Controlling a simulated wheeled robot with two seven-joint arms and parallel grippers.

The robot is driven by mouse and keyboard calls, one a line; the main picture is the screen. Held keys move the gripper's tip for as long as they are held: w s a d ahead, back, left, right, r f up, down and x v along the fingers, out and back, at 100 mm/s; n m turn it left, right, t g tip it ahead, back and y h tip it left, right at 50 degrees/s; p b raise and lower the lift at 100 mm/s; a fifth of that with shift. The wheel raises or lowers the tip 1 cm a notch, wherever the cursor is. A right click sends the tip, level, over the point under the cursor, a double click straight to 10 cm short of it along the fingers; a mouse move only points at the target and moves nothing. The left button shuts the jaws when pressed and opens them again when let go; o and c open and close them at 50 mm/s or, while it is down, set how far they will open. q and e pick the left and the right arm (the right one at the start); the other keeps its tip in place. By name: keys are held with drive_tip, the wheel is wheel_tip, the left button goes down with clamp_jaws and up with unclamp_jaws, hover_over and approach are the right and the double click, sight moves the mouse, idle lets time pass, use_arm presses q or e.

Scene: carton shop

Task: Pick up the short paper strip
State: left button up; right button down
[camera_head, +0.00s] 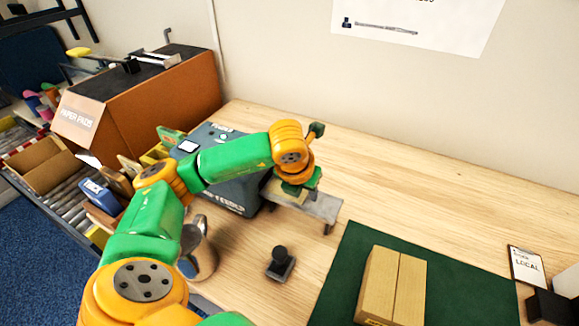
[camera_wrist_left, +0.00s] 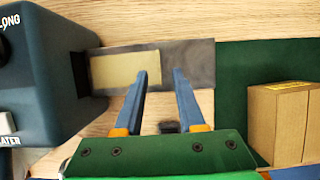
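The short paper strip (camera_wrist_left: 120,71) is a tan piece lying flat on a grey metal shelf (camera_wrist_left: 195,58) beside the dark dispenser machine (camera_wrist_left: 40,80) in the left wrist view. My left gripper (camera_wrist_left: 160,74) is open. Its two blue fingers are apart, the left one over the strip's right end and the right one over bare shelf. In the head view my left gripper (camera_head: 297,187) is above the shelf (camera_head: 318,206) at the machine's right side, and the arm hides part of the machine (camera_head: 215,150). My right gripper is out of view.
A closed carton (camera_head: 392,288) lies on a green mat (camera_head: 345,265). A metal mug (camera_head: 197,250) and a black hand stamp (camera_head: 281,263) stand on the table near my left arm. A clipboard label (camera_head: 526,266) lies at the right. The back right of the table is clear.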

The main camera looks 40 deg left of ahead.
use_arm(q)
drive_tip(key=shift+w+f, duration=0.25)
drive_tip(key=shift+f, duration=0.45)
clamp_jaws()
drive_tip(key=shift+r, duration=0.15)
